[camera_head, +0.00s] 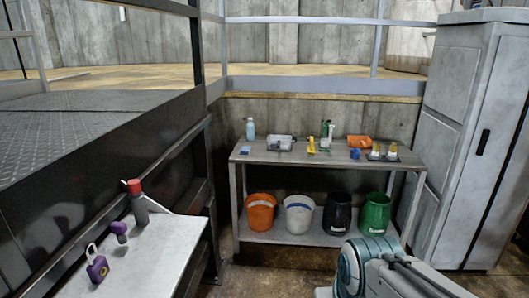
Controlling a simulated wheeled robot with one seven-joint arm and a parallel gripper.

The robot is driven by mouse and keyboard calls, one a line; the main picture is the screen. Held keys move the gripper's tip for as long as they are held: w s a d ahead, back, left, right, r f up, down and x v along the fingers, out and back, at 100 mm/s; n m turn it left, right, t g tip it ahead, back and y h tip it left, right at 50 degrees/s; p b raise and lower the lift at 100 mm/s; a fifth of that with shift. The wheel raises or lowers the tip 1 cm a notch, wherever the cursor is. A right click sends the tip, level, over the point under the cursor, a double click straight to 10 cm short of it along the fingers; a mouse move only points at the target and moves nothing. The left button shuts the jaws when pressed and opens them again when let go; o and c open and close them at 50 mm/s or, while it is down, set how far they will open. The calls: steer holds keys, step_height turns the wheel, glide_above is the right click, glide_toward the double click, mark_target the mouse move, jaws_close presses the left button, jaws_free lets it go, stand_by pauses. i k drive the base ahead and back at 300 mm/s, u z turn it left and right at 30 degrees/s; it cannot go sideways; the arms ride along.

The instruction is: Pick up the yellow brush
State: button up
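A small yellow object (311,145) stands on the grey metal table (268,158), near the middle of its top. It looks like the yellow brush, but it is too small here to make out its bristles. Part of my grey and teal arm shows at the bottom right, in front of the table. My gripper is not in view, so I cannot see whether it is open or shut. Nothing visible covers the yellow object.
Around it stand a grey box (280,143), bottles (250,129), an orange item (359,141) and a dark tray (382,157). Several buckets (261,212) fill the lower shelf. A cabinet (470,130) stands right; a side bench (150,262) and railing are left.

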mark_target(311, 150)
steer(key=i, duration=3.7)
steer(key=z, duration=0.9)
